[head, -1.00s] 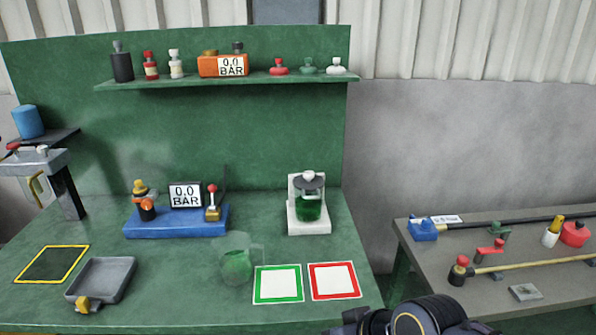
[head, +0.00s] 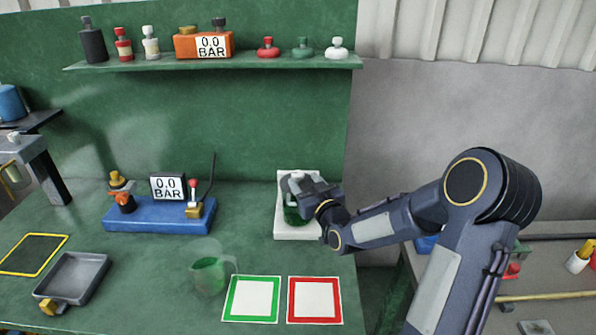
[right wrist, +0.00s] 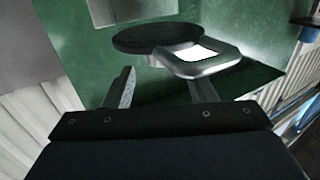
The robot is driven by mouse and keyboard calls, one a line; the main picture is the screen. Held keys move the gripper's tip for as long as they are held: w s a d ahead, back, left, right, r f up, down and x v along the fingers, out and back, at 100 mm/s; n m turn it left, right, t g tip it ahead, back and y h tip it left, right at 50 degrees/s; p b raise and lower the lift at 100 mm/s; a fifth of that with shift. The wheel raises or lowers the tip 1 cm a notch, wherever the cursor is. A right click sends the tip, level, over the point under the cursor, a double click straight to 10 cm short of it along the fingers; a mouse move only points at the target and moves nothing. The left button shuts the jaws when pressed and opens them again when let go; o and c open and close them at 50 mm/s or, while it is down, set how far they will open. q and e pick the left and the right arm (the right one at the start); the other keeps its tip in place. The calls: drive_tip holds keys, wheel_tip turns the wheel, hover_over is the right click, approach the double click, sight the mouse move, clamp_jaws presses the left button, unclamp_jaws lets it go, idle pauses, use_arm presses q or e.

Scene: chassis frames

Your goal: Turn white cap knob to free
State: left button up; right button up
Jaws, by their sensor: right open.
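The green-filled jar (head: 292,215) stands on a white stand (head: 283,232) at the back right of the green bench. A white cap knob (head: 296,175) shows at its top, partly covered by my right gripper (head: 302,188). In the right wrist view, a black round lid (right wrist: 155,37) lies just beyond the open fingers (right wrist: 162,80), with a small pale part under its edge. The fingers are apart, with no visible grip on the knob. Whether they touch it is hard to tell. My left gripper is out of view.
A blue base with a 0.0 BAR display (head: 168,187) stands left of the jar. A clear beaker (head: 208,272), green-framed pad (head: 252,299) and red-framed pad (head: 314,300) lie in front. A shelf (head: 220,62) with bottles and caps runs above.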

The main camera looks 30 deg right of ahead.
sight(298, 173)
drive_tip(key=w+p, duration=0.1)
drive_tip(key=w, duration=0.4)
drive_tip(key=shift+d, duration=0.2)
drive_tip(key=c, duration=0.9)
